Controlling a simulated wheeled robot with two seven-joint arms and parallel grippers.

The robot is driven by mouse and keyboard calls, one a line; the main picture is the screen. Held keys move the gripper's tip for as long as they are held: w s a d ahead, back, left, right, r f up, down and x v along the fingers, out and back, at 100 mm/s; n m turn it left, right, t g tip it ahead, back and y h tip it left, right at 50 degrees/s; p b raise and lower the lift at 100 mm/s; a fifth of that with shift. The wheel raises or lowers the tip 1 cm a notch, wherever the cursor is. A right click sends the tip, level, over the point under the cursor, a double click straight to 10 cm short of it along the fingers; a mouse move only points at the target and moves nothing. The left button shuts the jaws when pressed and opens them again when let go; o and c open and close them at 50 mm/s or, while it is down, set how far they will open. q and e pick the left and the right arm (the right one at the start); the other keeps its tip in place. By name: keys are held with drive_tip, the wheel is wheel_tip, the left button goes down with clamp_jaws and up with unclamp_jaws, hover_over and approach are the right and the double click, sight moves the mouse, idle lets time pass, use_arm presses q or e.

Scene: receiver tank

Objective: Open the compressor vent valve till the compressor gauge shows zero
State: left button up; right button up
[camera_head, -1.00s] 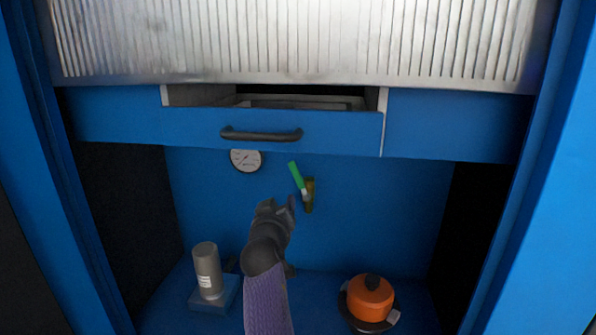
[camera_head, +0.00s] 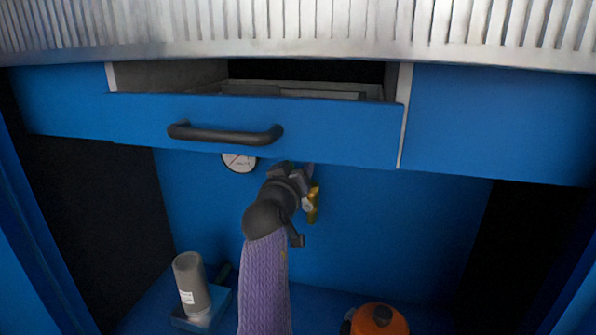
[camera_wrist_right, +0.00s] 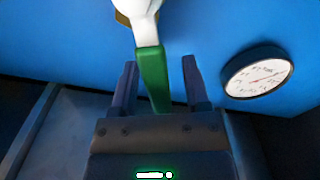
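The vent valve's brass body (camera_head: 313,204) is on the blue back wall, just right of my right gripper (camera_head: 294,173) in the head view. In the right wrist view, its green lever (camera_wrist_right: 152,80) hangs from a white part and lies between the two open fingers of my right gripper (camera_wrist_right: 160,84). There is a visible gap to the right finger. In the head view the gripper hides the lever. The round white gauge (camera_head: 240,162) is left of the valve, its top cut off by the drawer; it shows whole in the wrist view (camera_wrist_right: 258,76). Its reading is too small to tell. My left gripper is out of view.
A partly open blue drawer (camera_head: 340,130) with a dark handle (camera_head: 225,134) overhangs the valve and gauge. Below stand a grey cylinder (camera_head: 190,279) on a blue base, left, and an orange pot (camera_head: 380,322), right. Dark side openings flank the wall.

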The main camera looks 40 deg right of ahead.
clamp_jaws()
idle(0.3)
drive_tip(key=shift+f, duration=0.1)
idle(0.9)
